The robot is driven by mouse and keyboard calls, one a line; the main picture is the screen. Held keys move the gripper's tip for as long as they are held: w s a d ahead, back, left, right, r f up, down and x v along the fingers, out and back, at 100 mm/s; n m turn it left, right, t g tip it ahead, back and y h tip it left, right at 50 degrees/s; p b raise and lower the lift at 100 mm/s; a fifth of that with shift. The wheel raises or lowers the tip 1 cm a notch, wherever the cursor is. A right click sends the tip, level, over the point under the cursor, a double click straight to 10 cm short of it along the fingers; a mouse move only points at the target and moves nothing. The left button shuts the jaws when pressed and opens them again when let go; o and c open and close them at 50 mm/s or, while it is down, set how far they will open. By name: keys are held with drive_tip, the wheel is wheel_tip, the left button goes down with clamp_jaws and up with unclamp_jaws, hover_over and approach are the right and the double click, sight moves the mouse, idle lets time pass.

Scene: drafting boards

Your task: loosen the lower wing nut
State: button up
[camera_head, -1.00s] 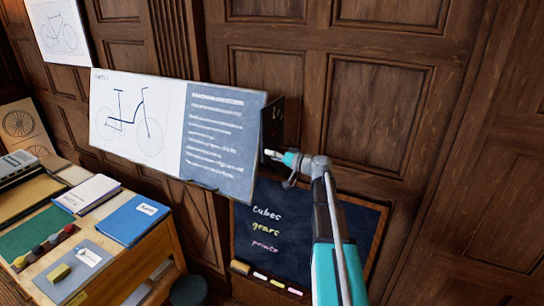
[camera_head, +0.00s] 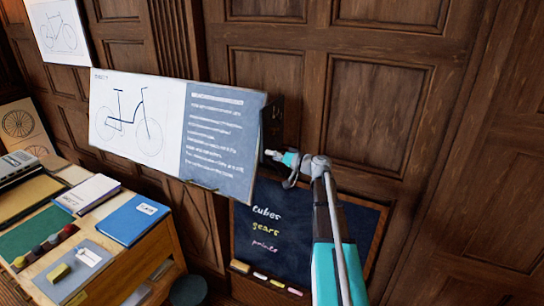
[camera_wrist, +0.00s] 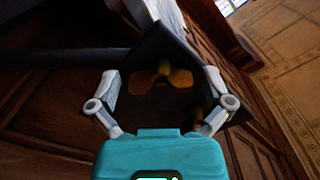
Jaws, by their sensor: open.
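A brass-coloured wing nut (camera_wrist: 162,76) sits on a dark bracket plate (camera_wrist: 150,48) in the wrist view. It lies between the spread fingers of my open gripper (camera_wrist: 162,82), apart from both in the picture. A second brass-coloured piece (camera_wrist: 197,113) shows partly behind the right finger; it looks like another wing nut. I cannot tell from this view which is the lower one. In the head view, my gripper (camera_head: 271,154) is at the lower part of the dark bracket (camera_head: 273,115) at the board's right end. The wing nuts cannot be made out there.
The tilted drafting board (camera_head: 220,135) with a bicycle drawing is left of my gripper. A chalkboard (camera_head: 300,225) leans below against the wood-panelled wall (camera_head: 375,110). A desk (camera_head: 115,265) with books stands lower left. The space right of my arm looks clear.

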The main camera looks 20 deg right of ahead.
drive_tip(key=shift+s, duration=0.1)
drive_tip(key=v, duration=1.2)
idle(0.6)
drive_tip(key=s+a+f+n+g+h+b, duration=0.1)
drive_tip(key=s+a+f+g+h+b, duration=0.35)
drive_tip(key=a+f, duration=0.8)
drive_tip(key=s+a+f+g+h+b, duration=0.1)
drive_tip(key=s+a+f+g+b, duration=0.5)
drive_tip(key=a+f, duration=0.7)
drive_tip(key=s+a+f+g+h+b, duration=0.2)
drive_tip(key=s+a+f+g+h, duration=0.1)
drive_tip(key=s+a+f+h, duration=0.1)
drive_tip(key=shift+s+a+f+g+h+b, duration=0.15)
drive_tip(key=shift+s+f+g+h+b, duration=0.25)
drive_tip(key=shift+s+f+h, duration=0.65)
drive_tip(key=shift+w+f+y, duration=0.15)
drive_tip(key=shift+y, duration=0.15)
